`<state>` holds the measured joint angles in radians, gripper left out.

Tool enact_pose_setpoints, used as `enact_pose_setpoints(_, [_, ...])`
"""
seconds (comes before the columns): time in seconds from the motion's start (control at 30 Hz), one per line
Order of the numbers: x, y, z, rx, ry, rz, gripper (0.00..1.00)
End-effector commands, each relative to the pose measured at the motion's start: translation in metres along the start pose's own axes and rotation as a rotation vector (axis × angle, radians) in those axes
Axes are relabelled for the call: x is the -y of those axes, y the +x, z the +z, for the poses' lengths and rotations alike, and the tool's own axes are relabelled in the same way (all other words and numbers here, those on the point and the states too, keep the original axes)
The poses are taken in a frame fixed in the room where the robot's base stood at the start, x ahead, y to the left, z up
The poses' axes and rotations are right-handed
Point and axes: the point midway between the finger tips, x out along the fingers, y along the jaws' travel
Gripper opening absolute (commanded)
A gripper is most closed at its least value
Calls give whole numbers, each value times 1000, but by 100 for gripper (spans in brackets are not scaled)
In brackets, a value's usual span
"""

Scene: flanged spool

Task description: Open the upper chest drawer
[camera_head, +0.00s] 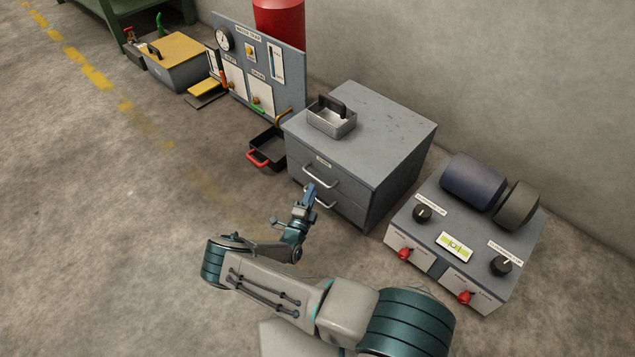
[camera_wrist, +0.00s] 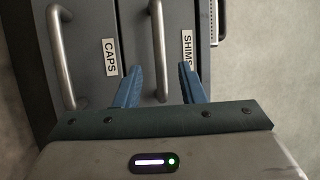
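The grey chest (camera_head: 370,130) has two drawers, both closed. The upper drawer (camera_head: 310,163) has a bar handle (camera_head: 322,177). In the wrist view its label reads SHIMS (camera_wrist: 187,48), and its handle (camera_wrist: 157,45) lies between my fingertips. The lower drawer, labelled CAPS (camera_wrist: 110,57), has its own handle (camera_wrist: 62,55) to the left in that view. My gripper (camera_head: 309,190) is open in front of the upper handle, one finger on each side in the wrist view (camera_wrist: 160,80). I see no contact; the exact depth is unclear.
An open metal tray (camera_head: 332,120) with a dark handle stands on the chest. A control box (camera_head: 465,240) with knobs and rollers is to the right. A black bin (camera_head: 268,148) with a red handle and a gauge panel (camera_head: 258,65) are to the left. Floor in front is clear.

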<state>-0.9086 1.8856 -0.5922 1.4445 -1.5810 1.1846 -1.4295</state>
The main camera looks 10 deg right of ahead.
Motion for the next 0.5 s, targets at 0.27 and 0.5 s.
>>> enact_pose_setpoints(0.27, [-2,48,0,-2,3,-1,36])
enact_pose_setpoints(0.5, [0,61,0,-1,1,-1,36])
